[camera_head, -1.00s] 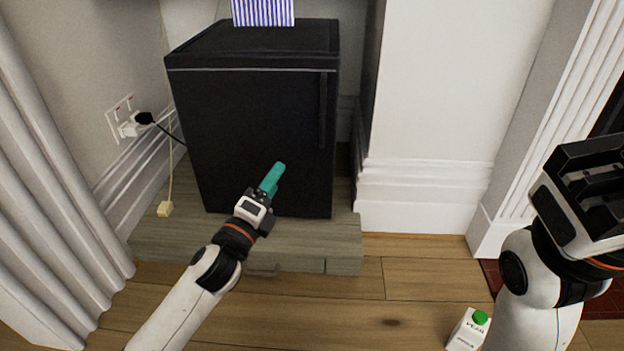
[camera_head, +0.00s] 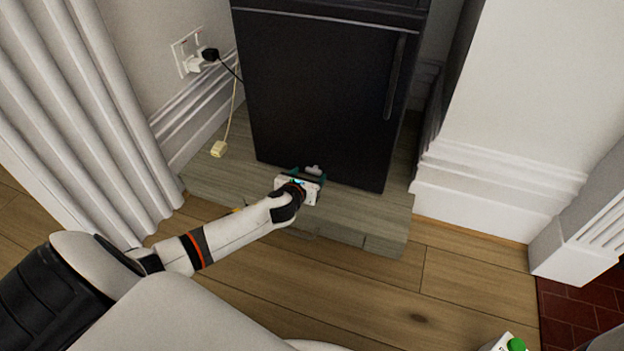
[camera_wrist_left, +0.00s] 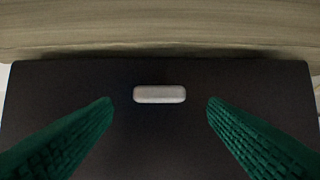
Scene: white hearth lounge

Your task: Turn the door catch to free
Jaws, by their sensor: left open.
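The door catch (camera_wrist_left: 159,94) is a small pale grey bar with rounded ends on the dark door (camera_wrist_left: 150,140). It lies level across the left wrist view. In the head view a pale bit that looks like the catch (camera_head: 313,170) shows low on the black fridge door (camera_head: 322,90). My left gripper (camera_head: 302,178) is at the foot of this door. Its green fingers are open, one on each side of the catch, with a gap on both sides in the wrist view. My right gripper is not in view.
The fridge stands on a low wooden plinth (camera_head: 228,185). A wall socket (camera_head: 190,55) with a plug and cords is at the left, beside a white curtain (camera_head: 75,120). A carton with a green cap (camera_head: 516,345) stands on the floor at the lower right. The floor (camera_head: 460,280) between is clear.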

